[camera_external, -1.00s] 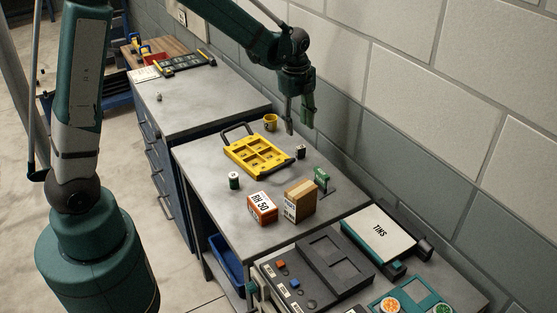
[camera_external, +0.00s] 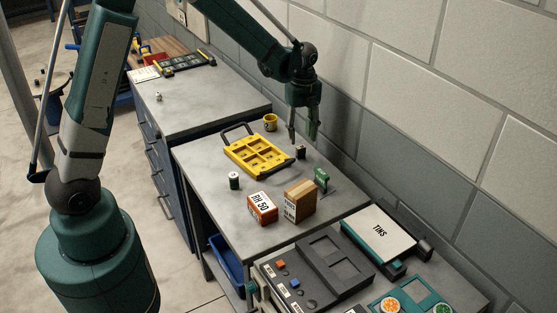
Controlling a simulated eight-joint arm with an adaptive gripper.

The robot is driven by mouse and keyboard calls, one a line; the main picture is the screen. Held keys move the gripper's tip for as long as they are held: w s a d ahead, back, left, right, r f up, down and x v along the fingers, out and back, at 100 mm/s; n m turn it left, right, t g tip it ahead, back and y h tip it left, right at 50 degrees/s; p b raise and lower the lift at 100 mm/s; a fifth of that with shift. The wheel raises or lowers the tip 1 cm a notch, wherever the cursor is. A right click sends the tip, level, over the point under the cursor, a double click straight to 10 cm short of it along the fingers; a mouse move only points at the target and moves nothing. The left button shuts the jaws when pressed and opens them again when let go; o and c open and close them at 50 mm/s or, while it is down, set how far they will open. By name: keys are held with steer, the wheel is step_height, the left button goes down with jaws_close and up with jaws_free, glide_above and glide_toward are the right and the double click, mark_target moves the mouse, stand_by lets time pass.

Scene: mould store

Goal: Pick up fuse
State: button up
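My gripper (camera_external: 303,138) is open, its two fingers apart and pointing down over the back right part of the middle bench. A small dark cylinder with a pale marking (camera_external: 300,152) stands on the bench just below the fingertips. Its label is too small to read, so I cannot tell for sure that it is the fuse. Nothing shows between my fingers.
A yellow compartment tray (camera_external: 239,160) lies left of my gripper, with a yellow cup (camera_external: 270,122) behind it. A green piece (camera_external: 321,179), a tan box (camera_external: 300,202) and an orange-brown box (camera_external: 262,208) stand in front. The wall is close on the right.

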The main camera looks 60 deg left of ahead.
mark_target(301, 147)
steer(key=shift+f, duration=1)
steer(key=shift+f, duration=0.1)
steer(key=shift+f, duration=2.5)
steer(key=c, duration=1)
